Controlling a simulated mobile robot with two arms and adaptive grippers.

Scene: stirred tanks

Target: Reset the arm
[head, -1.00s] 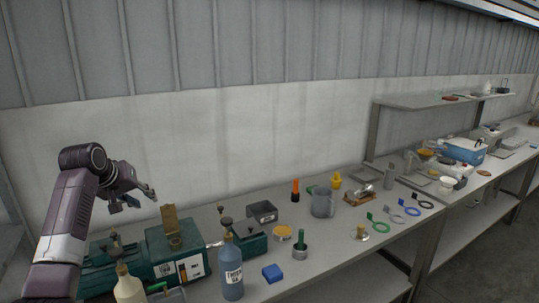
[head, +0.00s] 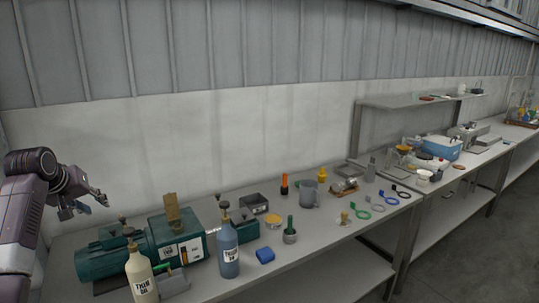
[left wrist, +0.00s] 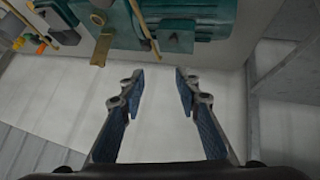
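My left arm (head: 22,215) comes in from the left edge of the head view. Its gripper (head: 85,209) is raised in front of the pale wall, at the left end of the bench and above it. In the left wrist view the two blue-padded fingers (left wrist: 158,82) are spread apart with nothing between them. The green pump (head: 118,256) stands on the bench to the right of and below the gripper. It also shows beyond the fingertips in the left wrist view (left wrist: 205,14). My right gripper is not in view.
A raised shelf (head: 420,100) stands farther right. The space before the wall is free.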

